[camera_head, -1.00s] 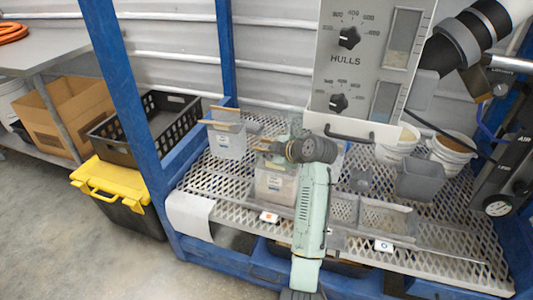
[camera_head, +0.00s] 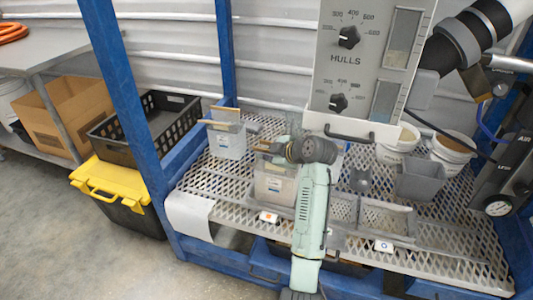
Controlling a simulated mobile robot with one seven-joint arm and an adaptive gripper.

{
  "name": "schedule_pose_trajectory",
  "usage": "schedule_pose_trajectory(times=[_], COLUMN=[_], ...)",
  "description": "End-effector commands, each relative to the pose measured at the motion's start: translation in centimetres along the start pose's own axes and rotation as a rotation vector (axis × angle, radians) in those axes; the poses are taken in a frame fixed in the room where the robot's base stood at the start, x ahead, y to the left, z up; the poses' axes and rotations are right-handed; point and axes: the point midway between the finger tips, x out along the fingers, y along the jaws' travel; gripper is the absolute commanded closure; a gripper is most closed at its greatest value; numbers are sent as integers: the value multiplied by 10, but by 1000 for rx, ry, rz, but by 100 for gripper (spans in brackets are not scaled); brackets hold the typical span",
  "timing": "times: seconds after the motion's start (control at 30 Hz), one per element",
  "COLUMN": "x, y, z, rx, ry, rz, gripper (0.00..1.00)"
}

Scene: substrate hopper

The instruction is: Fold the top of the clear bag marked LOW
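Two clear, pale containers or bags stand on the mesh shelf. The left one (camera_head: 228,143) has light wooden strips across its top. The middle one (camera_head: 274,188) has a small label on its front, too small to read, so I cannot tell which is marked LOW. My gripper (camera_head: 272,150) is over the top of the middle one, with my green arm coming up from the front. The arm and wrist hide its right part and much of its top edge. The fingers are small and partly hidden; whether they touch or grip the top is unclear.
A grey panel marked HULLS (camera_head: 366,75) hangs above, close behind my wrist. White buckets (camera_head: 452,152) and a grey bin (camera_head: 420,180) stand at the right. Shallow mesh trays (camera_head: 385,217) lie right of my arm. Blue frame posts (camera_head: 125,85) bound the shelf.

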Motion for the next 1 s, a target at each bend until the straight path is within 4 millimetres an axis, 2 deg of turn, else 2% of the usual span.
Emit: schedule_pose_trajectory(times=[0.2,0.57,0.73,1.0], x=[-1,-6,-34,-87], y=[1,2,2,-27], z=[-1,-1,0,25], rx=[-1,-1,0,2], ry=[2,2,0,-1], rz=[2,3,7,5], gripper=[76,76,76,76])
